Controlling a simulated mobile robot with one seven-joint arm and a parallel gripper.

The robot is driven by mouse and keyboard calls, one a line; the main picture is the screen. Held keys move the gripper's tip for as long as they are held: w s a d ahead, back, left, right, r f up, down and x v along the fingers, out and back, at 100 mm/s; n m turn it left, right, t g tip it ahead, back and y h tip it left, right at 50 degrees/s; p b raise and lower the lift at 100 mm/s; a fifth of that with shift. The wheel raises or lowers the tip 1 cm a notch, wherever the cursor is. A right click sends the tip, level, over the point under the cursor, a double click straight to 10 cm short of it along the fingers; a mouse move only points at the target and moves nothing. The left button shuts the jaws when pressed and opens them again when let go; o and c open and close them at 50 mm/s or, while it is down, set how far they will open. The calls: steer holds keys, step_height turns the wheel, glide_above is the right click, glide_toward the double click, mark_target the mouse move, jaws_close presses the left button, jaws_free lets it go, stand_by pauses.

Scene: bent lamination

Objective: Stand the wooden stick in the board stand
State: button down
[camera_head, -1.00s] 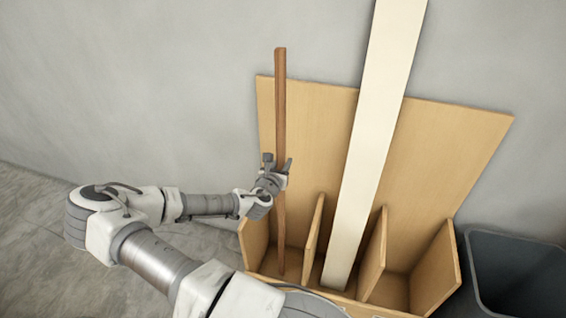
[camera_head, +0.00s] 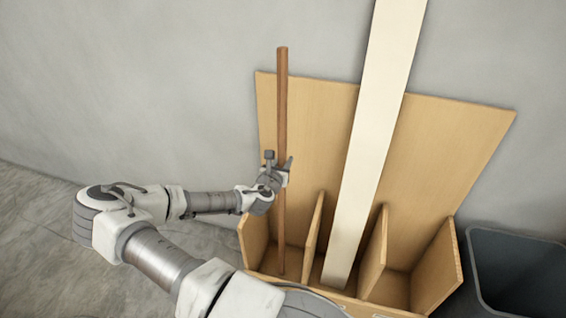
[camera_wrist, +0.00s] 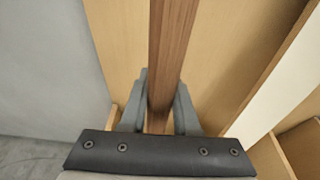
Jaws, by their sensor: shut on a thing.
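The wooden stick (camera_head: 282,108) is long, thin and brown and stands nearly upright in the head view. Its lower end is inside the left compartment of the board stand (camera_head: 430,130), which is light wood with a tall back panel and dividers. My gripper (camera_head: 279,172) is shut on the stick around its middle. In the wrist view the stick (camera_wrist: 172,50) passes between the two grey fingers of my gripper (camera_wrist: 159,105). I cannot tell for certain whether the stick's lower end touches the compartment floor.
A long cream board (camera_head: 372,130) leans in the middle compartment, right of the stick. The right compartment looks empty. A dark grey bin (camera_head: 515,270) stands to the right of the stand. A grey wall (camera_head: 150,80) is behind, and floor is clear at the left.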

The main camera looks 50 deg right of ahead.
steer(key=shift+w+d+p, duration=0.25)
steer(key=shift+w+d, duration=0.15)
steer(key=shift+d, duration=0.45)
steer(key=shift+w+d+p, duration=0.2)
steer(key=shift+w+d, duration=0.2)
steer(key=shift+d, duration=0.4)
steer(key=c, duration=0.6)
jaws_free()
steer(key=shift+o, duration=0.2)
steer(key=r+p+v, duration=0.1)
steer(key=p+v, duration=0.1)
steer(key=v, duration=1.5)
steer(key=shift+p, duration=0.35)
steer(key=shift+a+f, duration=0.1)
